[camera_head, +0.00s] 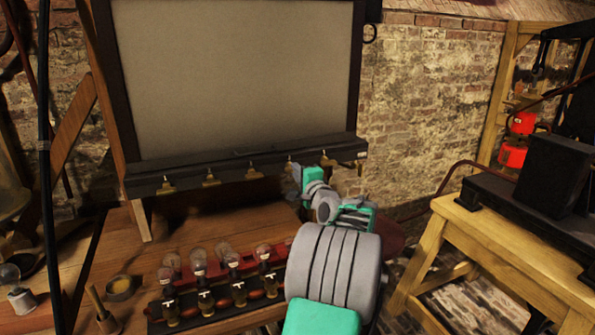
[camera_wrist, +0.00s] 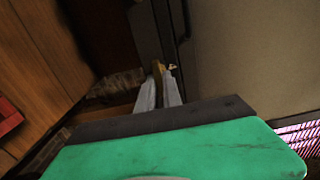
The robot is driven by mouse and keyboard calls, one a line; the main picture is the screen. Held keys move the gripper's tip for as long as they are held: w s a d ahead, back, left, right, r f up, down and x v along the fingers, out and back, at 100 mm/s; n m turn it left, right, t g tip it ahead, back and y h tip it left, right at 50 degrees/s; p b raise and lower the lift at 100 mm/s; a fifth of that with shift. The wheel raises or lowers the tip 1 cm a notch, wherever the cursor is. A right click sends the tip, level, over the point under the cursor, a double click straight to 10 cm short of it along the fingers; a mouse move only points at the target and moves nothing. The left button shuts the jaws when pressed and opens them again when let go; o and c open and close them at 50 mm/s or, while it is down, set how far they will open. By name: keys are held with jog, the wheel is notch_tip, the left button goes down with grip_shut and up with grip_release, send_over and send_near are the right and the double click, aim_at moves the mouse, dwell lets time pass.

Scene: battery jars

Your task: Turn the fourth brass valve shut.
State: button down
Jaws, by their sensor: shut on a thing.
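A row of brass valves hangs along the black rail (camera_head: 235,165) under the large framed panel. From the left, the first valve (camera_head: 166,187), second valve (camera_head: 210,181) and third valve (camera_head: 253,173) are in plain view. The fourth valve (camera_head: 293,162) is partly hidden by my gripper (camera_head: 297,178), which reaches up to it from the right. In the wrist view, my gripper (camera_wrist: 159,80) has its two grey fingers close together on the brass valve, which shows between the tips (camera_wrist: 157,67). The fourth valve's exact turn angle cannot be told.
The large grey panel (camera_head: 235,75) stands behind the rail. Several glass bulbs and small jars sit in a black rack (camera_head: 215,310) on the wooden bench below. A wooden stand (camera_head: 480,245) with a black machine is at the right.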

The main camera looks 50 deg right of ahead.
jog(key=shift+f, duration=0.1)
jog(key=c, duration=1.5)
grip_release()
jog(key=shift+s, duration=0.1)
jog(key=b+v, duration=0.1)
jog(key=v, duration=0.6)
jog(key=shift+s+a, duration=0.2)
jog(key=shift+s, duration=0.1)
